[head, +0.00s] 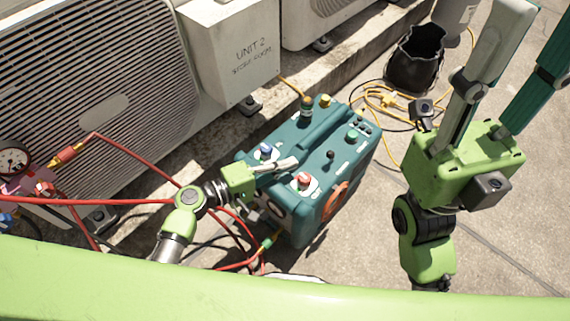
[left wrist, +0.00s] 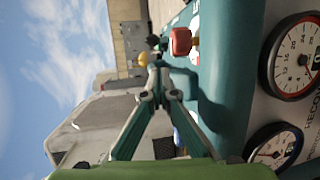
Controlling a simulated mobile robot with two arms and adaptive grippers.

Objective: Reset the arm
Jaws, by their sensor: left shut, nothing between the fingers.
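My left arm reaches in from the bottom left of the head view. Its gripper (head: 292,162) is shut and empty, just over the top panel of a teal recovery machine (head: 345,150), between a blue knob (head: 266,150) and a red knob (head: 304,180). In the left wrist view, the two teal fingers (left wrist: 155,68) meet at their tips beside the machine's panel; I cannot tell whether they touch it. The red knob (left wrist: 181,42) is close to the tips. My right gripper (head: 525,45) points upward at the right with its fingers spread, tips out of frame.
Red hoses (head: 140,155) and a gauge (head: 14,162) lie at left. A black bucket (head: 414,62) and yellow cable (head: 385,100) are behind. Concrete between machine and right arm is mostly clear.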

